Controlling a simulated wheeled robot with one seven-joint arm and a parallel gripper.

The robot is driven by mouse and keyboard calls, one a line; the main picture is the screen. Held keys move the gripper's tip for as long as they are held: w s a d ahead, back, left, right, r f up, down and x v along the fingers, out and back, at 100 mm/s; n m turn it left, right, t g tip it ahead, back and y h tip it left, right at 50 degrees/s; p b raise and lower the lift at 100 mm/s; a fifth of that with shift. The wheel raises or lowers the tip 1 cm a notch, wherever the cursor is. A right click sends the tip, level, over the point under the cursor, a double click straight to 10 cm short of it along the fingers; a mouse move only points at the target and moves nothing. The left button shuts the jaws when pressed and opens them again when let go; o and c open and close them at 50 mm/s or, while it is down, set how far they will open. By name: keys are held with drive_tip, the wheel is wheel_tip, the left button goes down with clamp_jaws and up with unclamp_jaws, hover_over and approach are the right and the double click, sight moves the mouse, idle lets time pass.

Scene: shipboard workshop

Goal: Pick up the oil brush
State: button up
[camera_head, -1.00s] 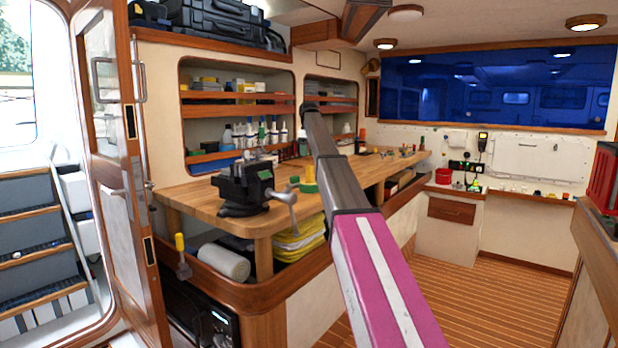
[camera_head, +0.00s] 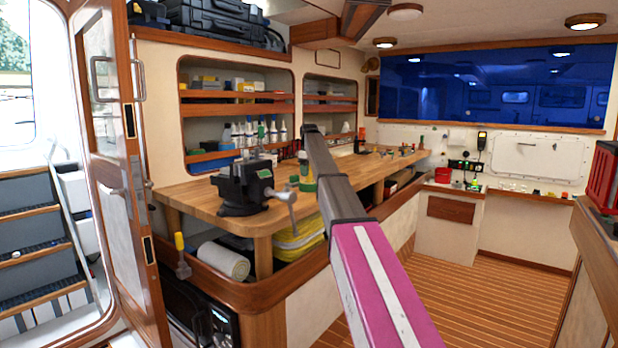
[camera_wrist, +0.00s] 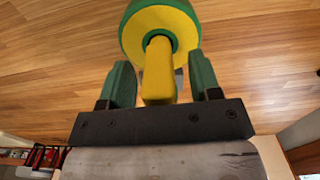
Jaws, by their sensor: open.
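The oil brush shows in the wrist view as a yellow handle (camera_wrist: 158,75) sticking up toward the camera. It stands in the middle of a round yellow pot (camera_wrist: 182,22) with a green rim. My gripper (camera_wrist: 160,85) is open, one green finger on each side of the handle. A gap shows on both sides, and the handle is not clasped. The lower end of the brush is hidden in the pot. In the head view, the green and yellow pot (camera_head: 307,187) stands on the bench beside my arm, which partly covers that area.
The wooden workbench (camera_head: 205,196) carries a black vise (camera_head: 240,188) left of the pot. Bottles (camera_head: 262,131) stand on the shelf behind. A yellow-handled tool (camera_head: 181,253) hangs at the bench's front left. The floor (camera_head: 500,295) at right is clear.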

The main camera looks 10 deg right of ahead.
drive_tip(key=c, duration=1)
drive_tip(key=shift+r, duration=0.1)
drive_tip(key=shift+r, duration=0.6)
wheel_tip(320, 180, up, 2)
drive_tip(key=shift+r, duration=0.25)
drive_tip(key=s+a+r, duration=0.2)
drive_tip(key=a, duration=0.1)
drive_tip(key=s+a+r, duration=0.2)
drive_tip(key=a, duration=0.1)
drive_tip(key=s+a+r, duration=0.2)
drive_tip(key=a+r, duration=0.1)
drive_tip(key=a, duration=0.1)
